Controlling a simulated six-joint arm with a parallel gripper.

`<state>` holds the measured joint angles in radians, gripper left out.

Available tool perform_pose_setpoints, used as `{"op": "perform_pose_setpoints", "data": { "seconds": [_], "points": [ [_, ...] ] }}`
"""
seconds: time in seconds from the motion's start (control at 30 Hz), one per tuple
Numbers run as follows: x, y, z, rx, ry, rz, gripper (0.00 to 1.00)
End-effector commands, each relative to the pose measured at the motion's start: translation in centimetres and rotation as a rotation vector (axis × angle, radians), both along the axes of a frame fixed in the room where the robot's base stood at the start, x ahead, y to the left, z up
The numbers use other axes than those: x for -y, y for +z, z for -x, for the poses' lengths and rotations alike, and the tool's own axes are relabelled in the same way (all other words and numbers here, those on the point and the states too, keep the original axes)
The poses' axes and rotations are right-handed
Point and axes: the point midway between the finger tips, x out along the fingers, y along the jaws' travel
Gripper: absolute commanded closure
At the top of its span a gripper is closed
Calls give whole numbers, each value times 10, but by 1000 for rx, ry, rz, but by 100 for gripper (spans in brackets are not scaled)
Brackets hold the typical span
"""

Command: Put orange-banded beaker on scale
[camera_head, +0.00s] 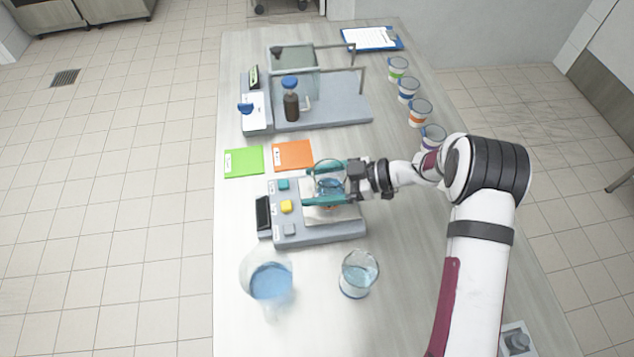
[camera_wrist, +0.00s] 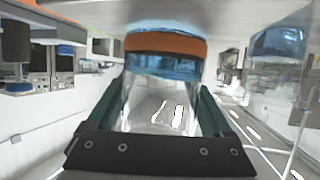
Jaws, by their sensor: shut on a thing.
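The orange-banded beaker (camera_wrist: 165,44) is clear glass with blue liquid, and its orange band is near its base in the wrist view, which looks upside down. In the head view the beaker (camera_head: 330,170) is upright above the pale pan of the scale (camera_head: 318,235). My gripper (camera_head: 326,183) is shut on it, one teal finger on each side; the fingers also flank it in the wrist view (camera_wrist: 160,115). The beaker's base is close to the pan; I cannot tell if it touches. The fingers hide part of the beaker.
A round flask (camera_head: 270,283) and another beaker (camera_head: 358,275), both with blue liquid, stand in front of the scale. Green (camera_head: 244,161) and orange (camera_head: 292,155) cards lie behind it. A filler machine (camera_head: 330,108) and several banded cups (camera_head: 420,112) stand further back.

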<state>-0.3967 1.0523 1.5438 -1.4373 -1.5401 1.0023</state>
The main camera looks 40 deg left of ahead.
Motion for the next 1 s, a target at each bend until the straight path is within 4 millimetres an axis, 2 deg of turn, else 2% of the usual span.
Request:
{"op": "perform_pose_setpoints", "data": {
  "seconds": [0.07,0.1,0.17,0.43,0.8,1.0],
  "points": [
    [0,-2,0,0,0,0,86],
    [0,-2,0,0,0,0,8],
    [0,-2,0,0,0,0,0],
    [2,3,-1,0,-1,0,0],
    [78,39,-46,3,-3,0,0],
    [96,48,-55,0,0,0,0]
  ]
}}
